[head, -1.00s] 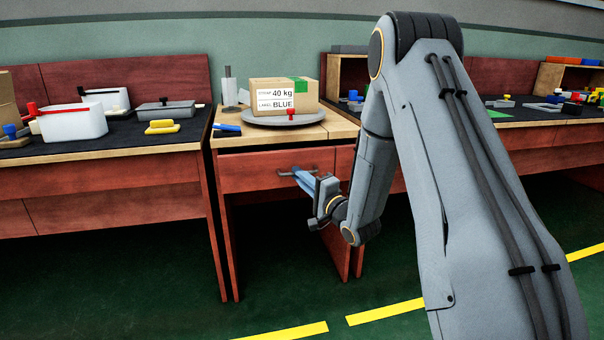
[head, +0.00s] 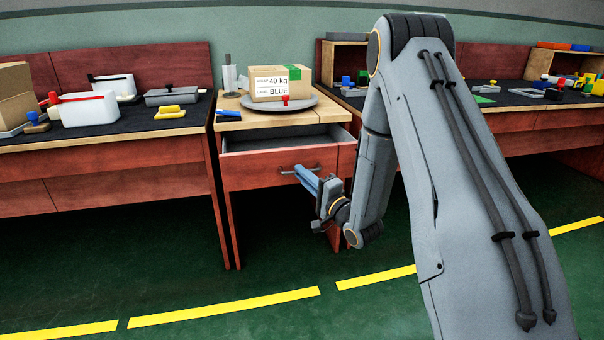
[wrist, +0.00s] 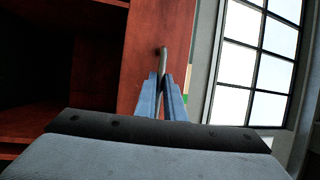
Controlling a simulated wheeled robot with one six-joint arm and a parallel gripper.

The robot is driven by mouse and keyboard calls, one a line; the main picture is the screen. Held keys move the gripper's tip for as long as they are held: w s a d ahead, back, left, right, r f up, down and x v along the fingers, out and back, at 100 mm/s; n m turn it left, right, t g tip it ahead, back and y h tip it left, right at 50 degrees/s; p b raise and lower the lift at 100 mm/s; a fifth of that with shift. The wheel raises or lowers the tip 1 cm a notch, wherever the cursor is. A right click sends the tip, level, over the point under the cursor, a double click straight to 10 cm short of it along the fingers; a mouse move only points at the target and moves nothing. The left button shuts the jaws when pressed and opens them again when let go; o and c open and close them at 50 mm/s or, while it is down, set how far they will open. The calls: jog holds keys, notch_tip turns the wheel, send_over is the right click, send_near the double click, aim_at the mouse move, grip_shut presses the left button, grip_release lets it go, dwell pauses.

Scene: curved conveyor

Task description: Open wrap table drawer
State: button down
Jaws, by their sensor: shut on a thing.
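The wrap table (head: 231,222) stands in the middle of the head view. Its red drawer (head: 250,170) is pulled partly out, and the grey inside shows behind the front panel. My gripper (head: 300,172) is shut on the drawer's dark bar handle (head: 287,172). In the wrist view the blue fingers (wrist: 162,95) close around the handle (wrist: 163,60), against the red drawer front (wrist: 140,60). The right part of the drawer front is partly hidden by my arm.
A blue tool (head: 228,113) lies on the tabletop's left. Benches with bins and parts stand on both sides. The green floor in front is clear.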

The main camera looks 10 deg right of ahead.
jog(key=shift+a, duration=0.1)
jog(key=c, duration=1.8)
grip_release()
jog(key=shift+c, duration=0.2)
jog(key=p+v, duration=0.1)
jog(key=v, duration=0.7)
jog(key=shift+w, duration=0.15)
